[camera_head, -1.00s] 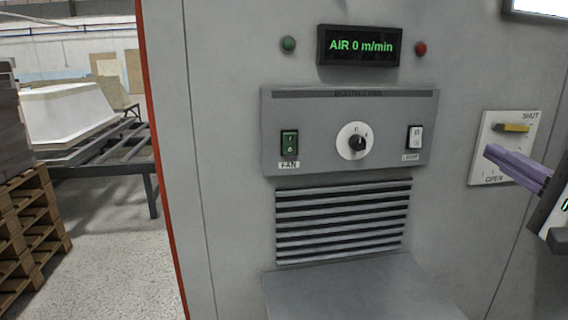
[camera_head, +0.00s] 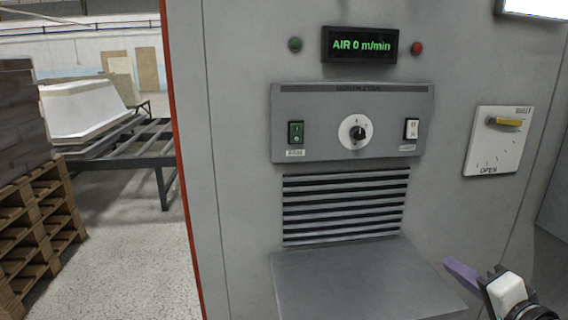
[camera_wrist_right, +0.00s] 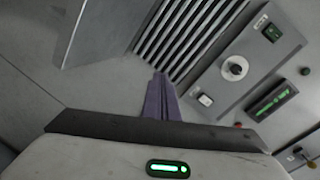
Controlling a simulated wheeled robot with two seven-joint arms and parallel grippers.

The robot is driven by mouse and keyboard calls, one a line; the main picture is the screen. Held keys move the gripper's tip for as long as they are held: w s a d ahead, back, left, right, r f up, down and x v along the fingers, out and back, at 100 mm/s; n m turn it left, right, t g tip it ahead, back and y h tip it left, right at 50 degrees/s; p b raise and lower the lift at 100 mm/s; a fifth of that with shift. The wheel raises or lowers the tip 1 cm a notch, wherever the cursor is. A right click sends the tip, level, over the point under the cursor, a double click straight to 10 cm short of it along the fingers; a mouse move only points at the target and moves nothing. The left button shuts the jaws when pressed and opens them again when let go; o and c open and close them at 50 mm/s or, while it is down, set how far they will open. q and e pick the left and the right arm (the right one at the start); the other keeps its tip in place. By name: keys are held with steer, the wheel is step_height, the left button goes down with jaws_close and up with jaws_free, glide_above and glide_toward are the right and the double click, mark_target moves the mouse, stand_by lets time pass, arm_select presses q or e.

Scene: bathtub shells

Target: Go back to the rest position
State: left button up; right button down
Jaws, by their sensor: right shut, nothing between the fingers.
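My right gripper (camera_head: 462,274) is at the lower right of the head view, its purple fingers shut and empty. It is beside the right edge of the grey shelf, below the white SHUT/OPEN plate, and apart from the panel. In the right wrist view the shut purple fingers (camera_wrist_right: 161,98) show in the middle, in front of the vent slats. My left gripper is in neither view.
The booth wall carries a fan control panel (camera_head: 352,122), a display (camera_head: 359,44) reading AIR 0 m/min, a yellow-handled SHUT/OPEN plate (camera_head: 497,142) and a vent (camera_head: 345,207). A grey shelf (camera_head: 365,285) juts out below. Wooden pallets (camera_head: 40,235) and a white tub shell (camera_head: 85,108) stand left.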

steer(key=s+a+f+n+g, duration=0.1)
steer(key=s+a+f+n, duration=0.2)
steer(key=f, duration=0.5)
steer(key=s+a+f+n+g, duration=0.2)
steer(key=s+a+f, duration=0.15)
steer(key=f, duration=0.35)
steer(key=s+a+f+n+g, duration=0.1)
steer(key=s+a+f+n, duration=0.1)
steer(key=s+f, duration=0.45)
steer(key=s+a+f+n+g+y, duration=0.1)
steer(key=s+a+f+n+g, duration=0.2)
steer(key=s+a+f+n, duration=0.3)
steer(key=s+a+f, duration=0.4)
steer(key=s+f, duration=0.3)
steer(key=shift+s+a+f, duration=0.2)
steer(key=shift+s+a, duration=0.05)
steer(key=shift+s, duration=0.05)
